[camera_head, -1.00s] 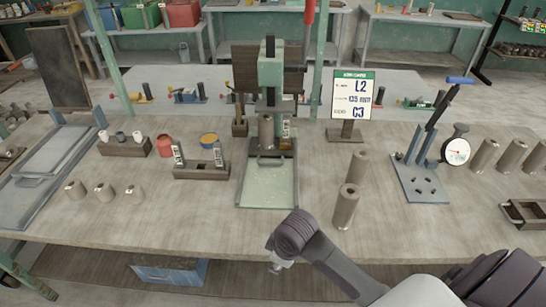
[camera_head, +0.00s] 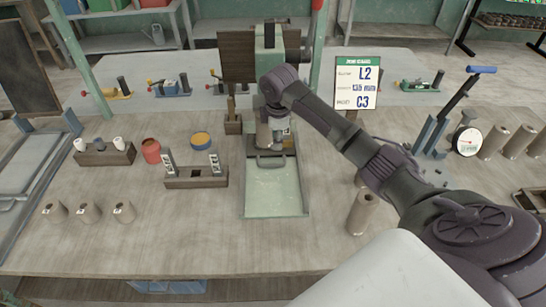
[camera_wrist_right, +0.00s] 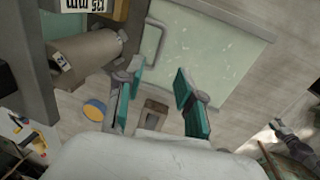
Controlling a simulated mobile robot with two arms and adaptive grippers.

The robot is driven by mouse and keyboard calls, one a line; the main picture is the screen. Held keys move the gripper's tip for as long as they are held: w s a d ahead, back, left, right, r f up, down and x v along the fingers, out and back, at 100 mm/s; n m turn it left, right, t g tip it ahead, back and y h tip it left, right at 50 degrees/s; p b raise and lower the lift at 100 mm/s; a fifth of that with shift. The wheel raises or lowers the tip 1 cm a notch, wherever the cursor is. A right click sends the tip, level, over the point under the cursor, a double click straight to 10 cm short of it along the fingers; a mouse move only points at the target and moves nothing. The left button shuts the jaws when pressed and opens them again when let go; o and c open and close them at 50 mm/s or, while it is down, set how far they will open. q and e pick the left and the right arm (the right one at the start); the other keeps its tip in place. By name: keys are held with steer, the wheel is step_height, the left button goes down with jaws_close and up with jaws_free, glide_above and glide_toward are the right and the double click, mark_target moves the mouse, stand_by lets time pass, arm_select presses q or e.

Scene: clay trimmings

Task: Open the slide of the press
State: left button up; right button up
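The press (camera_head: 270,62) stands at the back of the bench, partly hidden by my right arm. Its pale green slide plate (camera_head: 276,192) lies flat in front, with a grey bar handle (camera_head: 271,161) at the far end. A clay cylinder (camera_head: 263,137) stands in the press behind the handle. My right gripper (camera_head: 274,124) is close to the cylinder, mostly hidden by its own wrist. In the right wrist view its teal-padded fingers (camera_wrist_right: 158,82) are apart with nothing between them; the handle (camera_wrist_right: 153,42) and slide plate (camera_wrist_right: 215,50) show beyond the fingertips. My left gripper is out of view.
A sign (camera_head: 357,83) stands right of the press. A clay cylinder (camera_head: 362,213) stands right of the slide plate, near my arm. A wooden rack (camera_head: 196,178) and several small clay cylinders are to the left. The bench in front of the plate is clear.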

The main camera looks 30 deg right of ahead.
glide_toward(276, 164)
steer(key=f, duration=0.1)
steer(key=f+p, duration=0.1)
steer(key=f, duration=0.2)
steer(key=shift+w+d, duration=0.2)
steer(key=shift+w, duration=0.15)
step_height(276, 164, down, 3)
steer(key=shift+w+d+r, duration=0.15)
steer(key=shift+r, duration=0.05)
steer(key=shift+f, duration=0.55)
steer(key=shift+w+f, duration=0.15)
steer(key=shift+f, duration=0.05)
steer(key=shift+c, duration=0.3)
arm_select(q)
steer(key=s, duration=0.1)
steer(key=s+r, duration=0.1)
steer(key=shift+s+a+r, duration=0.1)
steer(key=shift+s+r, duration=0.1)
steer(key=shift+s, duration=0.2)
arm_select(e)
steer(key=shift+r, duration=0.1)
jaws_close()
